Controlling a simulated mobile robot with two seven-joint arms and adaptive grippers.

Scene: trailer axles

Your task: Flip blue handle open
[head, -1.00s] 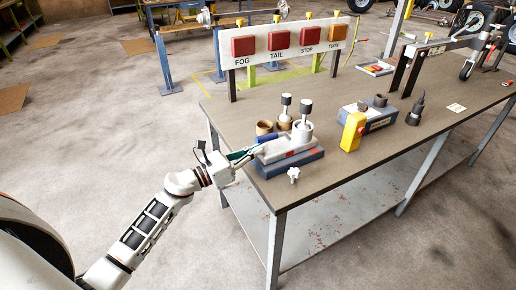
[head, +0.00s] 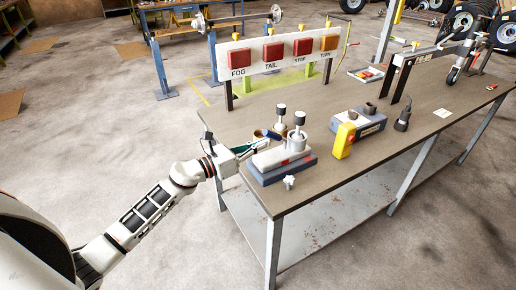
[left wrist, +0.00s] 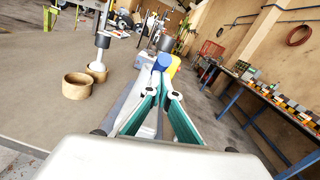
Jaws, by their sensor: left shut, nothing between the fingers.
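A fixture with a white and grey body on a blue-grey base (head: 284,172) stands near the bench's front left corner. Its small blue handle (head: 272,135) shows behind the white body in the head view. The blue handle's rounded blue end (left wrist: 162,61) shows just beyond the fingertips in the left wrist view. My left gripper (head: 256,146) reaches in from the left beside the fixture. Its green-padded fingers (left wrist: 158,86) are together at the tips with nothing between them. I cannot tell whether they touch the handle. My right gripper is not in view.
The bench top (head: 400,140) also holds a yellow-fronted grey box (head: 344,139), a black-tipped post (head: 280,110) and a tan ring (left wrist: 77,86). A board with red and orange lamps (head: 288,48) stands behind. A white star knob (head: 289,182) sticks out in front.

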